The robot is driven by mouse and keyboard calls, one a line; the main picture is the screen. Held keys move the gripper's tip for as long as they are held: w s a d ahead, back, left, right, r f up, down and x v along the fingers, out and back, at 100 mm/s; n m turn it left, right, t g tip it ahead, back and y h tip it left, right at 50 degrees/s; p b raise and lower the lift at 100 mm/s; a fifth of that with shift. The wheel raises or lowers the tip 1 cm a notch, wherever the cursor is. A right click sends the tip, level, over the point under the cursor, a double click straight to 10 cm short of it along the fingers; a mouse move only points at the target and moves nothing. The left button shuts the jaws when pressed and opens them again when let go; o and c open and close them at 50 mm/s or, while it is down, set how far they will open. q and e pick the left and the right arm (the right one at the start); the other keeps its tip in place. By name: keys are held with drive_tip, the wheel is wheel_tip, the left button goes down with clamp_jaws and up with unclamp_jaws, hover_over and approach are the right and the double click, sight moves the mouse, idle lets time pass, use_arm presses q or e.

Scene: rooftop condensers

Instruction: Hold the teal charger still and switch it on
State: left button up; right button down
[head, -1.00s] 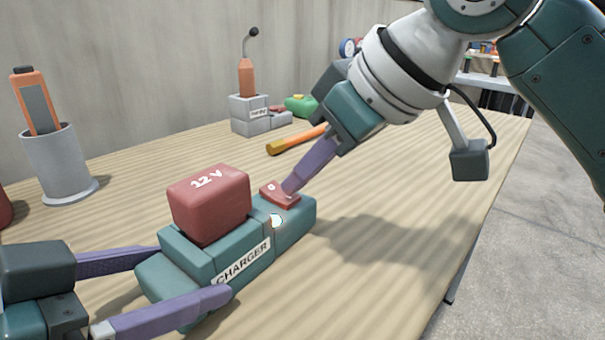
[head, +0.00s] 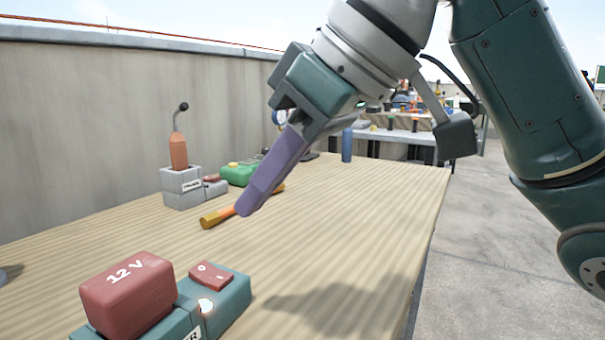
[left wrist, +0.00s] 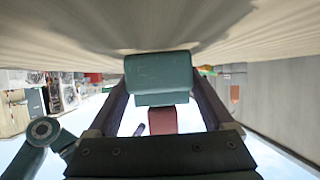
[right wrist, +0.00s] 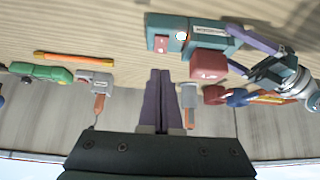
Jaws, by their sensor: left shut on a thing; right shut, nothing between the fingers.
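The teal charger (head: 232,300) stands on the table at the lower left of the head view, partly cut off. A red 12 V battery (head: 128,295) sits in it. My right gripper (head: 245,209) is shut and empty, raised above the table and apart from the switch.
An orange-handled tool (head: 240,206) lies behind the charger. A grey block device (head: 183,188) with an orange upright part and a green device (head: 238,174) stand near the wall. The table's right part (head: 385,215) is clear, up to its right edge.

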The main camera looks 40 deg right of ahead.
drive_tip(key=s+r, duration=0.1)
drive_tip(key=s+d+r, duration=0.1)
drive_tip(key=s+r, duration=0.1)
drive_tip(key=s, duration=0.1)
drive_tip(key=shift+s+d+r, duration=0.1)
drive_tip(key=shift+d+r, duration=0.1)
drive_tip(key=shift+d, duration=0.2)
use_arm(q)
drive_tip(key=o, duration=1)
drive_tip(key=shift+a+r, duration=0.1)
use_arm(e)
drive_tip(key=shift+r, duration=0.1)
use_arm(q)
drive_tip(key=shift+s+a+r+p, duration=0.15)
drive_tip(key=shift+a+r+p, duration=0.05)
drive_tip(key=shift+a+p, duration=0.1)
drive_tip(key=p+v, duration=0.2)
drive_tip(key=v, duration=0.6)
drive_tip(key=shift+a+f+p, duration=0.1)
drive_tip(key=shift+p, duration=0.25)
use_arm(e)
wheel_tip(320, 180, up, 3)
drive_tip(key=shift+r, duration=0.1)
